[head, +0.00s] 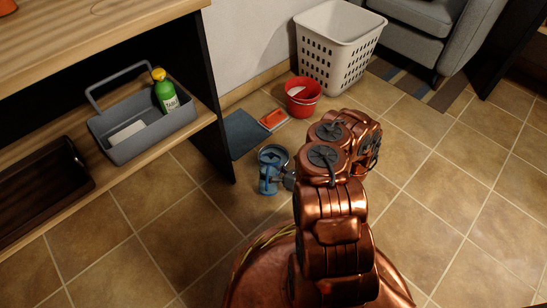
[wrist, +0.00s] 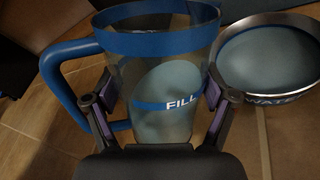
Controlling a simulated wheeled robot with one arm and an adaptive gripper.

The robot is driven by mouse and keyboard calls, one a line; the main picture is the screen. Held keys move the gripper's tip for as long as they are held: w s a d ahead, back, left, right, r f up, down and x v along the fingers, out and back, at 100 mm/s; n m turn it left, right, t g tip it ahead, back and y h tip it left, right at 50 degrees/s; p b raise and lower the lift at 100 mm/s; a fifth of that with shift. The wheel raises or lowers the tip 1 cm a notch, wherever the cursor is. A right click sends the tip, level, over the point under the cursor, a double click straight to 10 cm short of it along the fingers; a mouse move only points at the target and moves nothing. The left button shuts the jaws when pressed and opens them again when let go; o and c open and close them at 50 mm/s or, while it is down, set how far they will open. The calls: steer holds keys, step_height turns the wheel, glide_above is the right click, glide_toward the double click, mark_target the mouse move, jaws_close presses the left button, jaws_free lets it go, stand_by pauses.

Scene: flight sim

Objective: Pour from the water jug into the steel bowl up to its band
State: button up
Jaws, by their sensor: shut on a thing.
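The water jug (wrist: 150,72) is clear with a blue rim, a blue handle on its left and a blue band marked FILL. My gripper (wrist: 160,108) is shut on the jug's body, one finger on each side; it also shows in the head view (head: 284,178). The jug (head: 268,181) is near the floor there. A pale blue-grey surface shows inside the jug; its exact level is unclear. The steel bowl (wrist: 309,87), lettered WATER, sits just right of the jug in the wrist view, with a flat blue-grey inside. I cannot tell how full it is. No stream is visible.
A shelf unit at left holds a grey caddy (head: 127,147) with a green bottle (head: 166,95), and a dark tray (head: 40,190). A red bucket (head: 302,98), white basket (head: 335,50), blue-grey mat (head: 240,135) and orange item (head: 273,119) lie beyond. Floor at right is clear.

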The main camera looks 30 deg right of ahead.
steer(key=s+n+b, duration=0.1)
steer(key=a+n+t+b, duration=0.1)
steer(key=n+b, duration=0.1)
steer(key=shift+s+a+f+t, duration=0.2)
steer(key=shift+s+f+t, duration=0.1)
steer(key=shift+s+f, duration=0.1)
steer(key=shift+s+a+n+t+b, duration=0.2)
steer(key=shift+s+n+t+b, duration=0.15)
steer(key=shift+n+b, duration=0.6)
steer(key=shift+y, duration=0.3)
steer(key=shift+r+p, duration=1.3)
steer(key=shift+r, duration=0.75)
